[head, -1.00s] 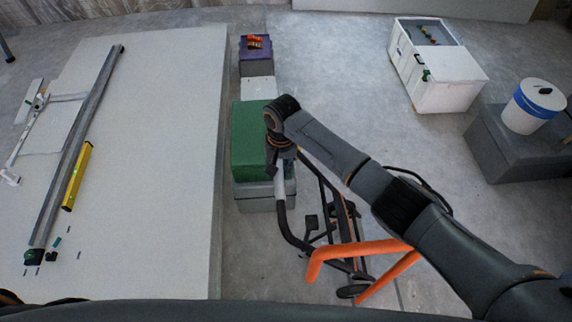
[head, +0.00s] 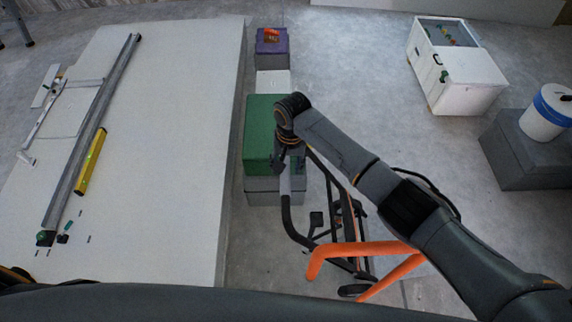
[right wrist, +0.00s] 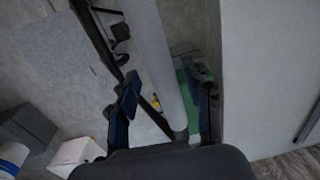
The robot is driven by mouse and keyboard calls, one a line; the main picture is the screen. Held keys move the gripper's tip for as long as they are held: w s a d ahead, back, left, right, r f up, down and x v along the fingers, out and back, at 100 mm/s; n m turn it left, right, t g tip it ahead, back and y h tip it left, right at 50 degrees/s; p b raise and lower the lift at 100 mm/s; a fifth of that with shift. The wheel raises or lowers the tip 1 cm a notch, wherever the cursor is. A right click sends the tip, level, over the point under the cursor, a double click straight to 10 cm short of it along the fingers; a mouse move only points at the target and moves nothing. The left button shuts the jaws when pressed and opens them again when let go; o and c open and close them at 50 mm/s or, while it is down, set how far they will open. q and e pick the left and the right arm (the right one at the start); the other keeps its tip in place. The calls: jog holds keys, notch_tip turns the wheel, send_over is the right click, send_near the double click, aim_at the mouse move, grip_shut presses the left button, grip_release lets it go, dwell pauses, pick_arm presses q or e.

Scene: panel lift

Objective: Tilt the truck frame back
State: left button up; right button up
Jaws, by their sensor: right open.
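The truck frame (head: 291,222) stands in the middle of the head view, a black tubular frame with a small wheel low down and orange bars (head: 375,247) near it. A light grey sleeve on one tube lies just below my right gripper (head: 289,163). In the right wrist view the grey tube (right wrist: 160,55) runs between the two fingers of the open right gripper (right wrist: 165,92); I cannot tell whether they touch it. The gripper hides the upper end of the tube in the head view. My left gripper is not in view.
A large pale panel (head: 185,130) fills the left, with a yellow level (head: 90,163) and a long metal bar on it. Green (head: 258,130) and purple (head: 271,52) boxes stand behind the gripper. A white cabinet (head: 470,85) and a bucket stand right. Floor between is clear.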

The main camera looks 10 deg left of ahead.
notch_tip(320, 180, up, 12)
jog(key=shift+w+d+f, duration=0.15)
jog(key=shift+w+d, duration=0.05)
jog(key=shift+d, duration=0.1)
dwell(0.6)
